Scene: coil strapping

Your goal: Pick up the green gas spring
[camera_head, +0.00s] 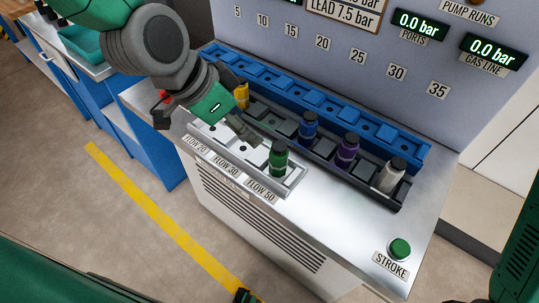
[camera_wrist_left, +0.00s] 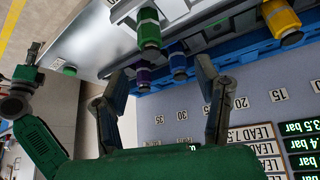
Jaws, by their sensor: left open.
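The green gas spring (camera_head: 279,158) stands upright in the front light-grey rack, at its right end by the FLOW 50 label. It also shows in the left wrist view (camera_wrist_left: 149,28), top centre. My left gripper (camera_head: 248,135) is over the rack just left of the green spring, apart from it. In the left wrist view its two fingers (camera_wrist_left: 160,78) are spread with nothing between them, the green spring beyond their tips. My right arm shows at the left of the left wrist view, its gripper (camera_wrist_left: 34,54) too small to read.
Blue (camera_head: 308,127), purple (camera_head: 347,150) and white (camera_head: 388,176) springs stand in the dark middle rack behind. A yellow one (camera_head: 241,95) stands in the racks near my left wrist. A green STROKE button (camera_head: 400,249) is at right. Bare metal surrounds it.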

